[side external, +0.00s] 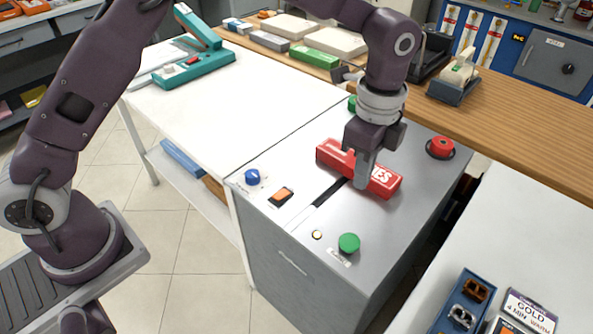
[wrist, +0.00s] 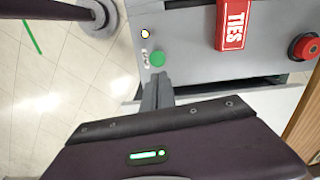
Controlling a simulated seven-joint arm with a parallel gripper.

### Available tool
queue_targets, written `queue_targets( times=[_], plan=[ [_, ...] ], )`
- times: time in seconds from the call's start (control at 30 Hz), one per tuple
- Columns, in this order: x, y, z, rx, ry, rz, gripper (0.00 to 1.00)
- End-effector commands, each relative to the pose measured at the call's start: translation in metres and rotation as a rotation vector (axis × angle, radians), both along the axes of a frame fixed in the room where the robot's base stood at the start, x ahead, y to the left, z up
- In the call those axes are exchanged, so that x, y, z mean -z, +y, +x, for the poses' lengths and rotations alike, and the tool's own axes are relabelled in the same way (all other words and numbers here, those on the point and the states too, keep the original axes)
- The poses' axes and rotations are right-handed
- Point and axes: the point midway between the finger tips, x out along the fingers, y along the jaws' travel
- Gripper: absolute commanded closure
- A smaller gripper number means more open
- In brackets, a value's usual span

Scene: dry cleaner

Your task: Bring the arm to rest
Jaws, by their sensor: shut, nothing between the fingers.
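My gripper (side external: 362,184) hangs fingers down over the top of a grey machine (side external: 285,225). Its fingers are shut together and hold nothing. In the wrist view the closed fingers (wrist: 156,94) show near the machine's edge, below a green button. A red box lettered "TIES" (side external: 383,184) lies on the machine top, partly hidden behind my gripper in the side view. In the wrist view the red box (wrist: 234,28) lies up and right of my fingers, apart from them in the picture.
The machine top carries a blue knob (side external: 252,177), an orange switch (side external: 281,195), a green button (side external: 349,243) and a red button (side external: 440,147). A teal stapler-like press (side external: 195,68) stands on the white table (side external: 260,90). A wooden counter (side external: 520,125) runs behind.

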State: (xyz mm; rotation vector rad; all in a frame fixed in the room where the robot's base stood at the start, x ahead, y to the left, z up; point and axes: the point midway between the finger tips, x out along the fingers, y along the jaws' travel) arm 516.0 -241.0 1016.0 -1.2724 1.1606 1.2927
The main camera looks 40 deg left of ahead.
Motion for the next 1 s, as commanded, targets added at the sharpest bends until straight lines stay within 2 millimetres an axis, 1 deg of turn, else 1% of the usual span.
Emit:
queue_targets(
  times=[0.03,0.07,0.1,0.17,0.2,0.27,0.3,0.33,0.37,0.4,0.5,0.6,0.73,1.0],
  plan=[
    [-0.033,0.019,-0.005,-0.090,-0.041,-0.012,1.00],
    [-0.053,0.033,-0.012,-0.162,-0.066,-0.021,1.00],
    [-0.079,0.053,-0.025,-0.266,-0.099,-0.034,1.00],
    [-0.113,0.081,-0.048,-0.423,-0.149,-0.060,1.00],
    [-0.131,0.099,-0.067,-0.530,-0.181,-0.080,1.00],
    [-0.152,0.124,-0.099,-0.689,-0.228,-0.115,1.00],
    [-0.161,0.139,-0.121,-0.795,-0.258,-0.140,1.00],
    [-0.166,0.149,-0.139,-0.874,-0.280,-0.162,1.00],
    [-0.168,0.158,-0.156,-0.950,-0.301,-0.183,1.00],
    [-0.169,0.168,-0.177,-1.047,-0.326,-0.212,1.00],
    [-0.161,0.184,-0.221,-1.246,-0.374,-0.282,1.00],
    [-0.150,0.191,-0.247,-1.376,-0.401,-0.333,1.00],
    [-0.142,0.194,-0.259,-1.441,-0.412,-0.361,1.00],
    [-0.142,0.194,-0.259,-1.442,-0.411,-0.361,1.00]
  ],
)
